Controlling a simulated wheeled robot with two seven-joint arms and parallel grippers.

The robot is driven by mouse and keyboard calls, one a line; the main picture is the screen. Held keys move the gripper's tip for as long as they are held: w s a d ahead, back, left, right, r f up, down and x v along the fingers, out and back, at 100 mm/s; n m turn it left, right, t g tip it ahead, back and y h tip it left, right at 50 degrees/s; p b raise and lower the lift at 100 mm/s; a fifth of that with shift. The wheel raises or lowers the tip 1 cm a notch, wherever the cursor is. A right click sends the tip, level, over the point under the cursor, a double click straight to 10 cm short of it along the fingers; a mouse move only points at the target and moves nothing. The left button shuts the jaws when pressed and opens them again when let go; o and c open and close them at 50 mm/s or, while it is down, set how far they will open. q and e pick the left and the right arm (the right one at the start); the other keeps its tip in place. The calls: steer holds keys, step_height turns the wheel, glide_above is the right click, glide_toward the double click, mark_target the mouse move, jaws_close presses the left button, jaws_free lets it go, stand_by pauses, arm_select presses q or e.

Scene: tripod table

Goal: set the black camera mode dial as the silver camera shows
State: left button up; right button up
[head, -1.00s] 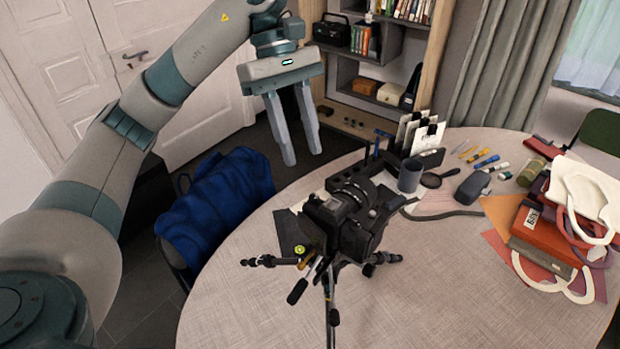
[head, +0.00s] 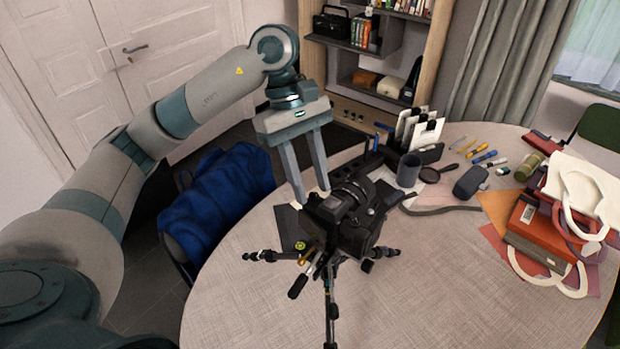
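A black camera (head: 352,212) stands on a small tripod (head: 330,290) on the round table. Its mode dial is too small to make out. No silver camera can be told apart in this view. My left gripper (head: 312,196) points down at the camera's left rear side, its two fingers apart with nothing seen between them. The fingertips are close to the camera's top left; whether they touch it I cannot tell. My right gripper is not in view.
On the table (head: 440,290) stand a grey cup (head: 408,170), a magnifier (head: 430,175), a dark pouch (head: 471,182), pens and a pile of bags and books (head: 540,228).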

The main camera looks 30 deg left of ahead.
arm_select(q)
jaws_close()
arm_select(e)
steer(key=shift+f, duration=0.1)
